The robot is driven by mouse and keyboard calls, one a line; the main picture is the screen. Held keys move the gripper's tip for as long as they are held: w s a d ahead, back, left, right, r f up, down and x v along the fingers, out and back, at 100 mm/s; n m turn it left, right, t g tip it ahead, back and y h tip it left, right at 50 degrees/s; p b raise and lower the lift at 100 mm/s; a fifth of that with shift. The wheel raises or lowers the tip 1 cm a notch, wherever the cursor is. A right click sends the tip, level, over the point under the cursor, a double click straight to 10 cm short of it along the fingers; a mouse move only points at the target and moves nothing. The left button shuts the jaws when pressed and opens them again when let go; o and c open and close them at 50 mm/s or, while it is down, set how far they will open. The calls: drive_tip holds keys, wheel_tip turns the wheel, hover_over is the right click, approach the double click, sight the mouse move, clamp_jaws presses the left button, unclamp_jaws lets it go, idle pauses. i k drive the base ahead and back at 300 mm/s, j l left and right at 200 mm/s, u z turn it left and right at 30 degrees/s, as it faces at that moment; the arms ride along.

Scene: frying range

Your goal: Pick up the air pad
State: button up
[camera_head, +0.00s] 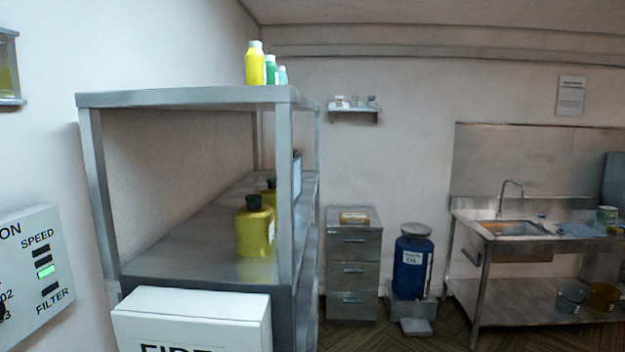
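I cannot pick out anything that is clearly the air pad in this view. A small flat grey piece (416,327) lies on the floor in front of the blue drum, and a blue flat item (577,230) lies on the sink counter; I cannot tell whether either is the pad. My gripper is not in view.
A steel shelf unit (180,97) with yellow bottles (255,232) stands close by, a white box (190,310) before it. A control panel (30,270) is at left. Behind are a drawer cabinet (353,270), a blue drum (412,268) and a sink table (495,237). Some wooden floor (375,338) is clear.

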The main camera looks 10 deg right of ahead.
sight(297, 158)
drive_tip(key=i+l, duration=0.3)
drive_tip(key=i, duration=0.25)
drive_tip(key=i+l, duration=0.3)
drive_tip(key=i, duration=0.2)
drive_tip(key=i+l+u, duration=0.1)
drive_tip(key=i+l, duration=0.2)
drive_tip(key=i, duration=0.25)
drive_tip(key=i+l, duration=0.35)
drive_tip(key=i, duration=0.2)
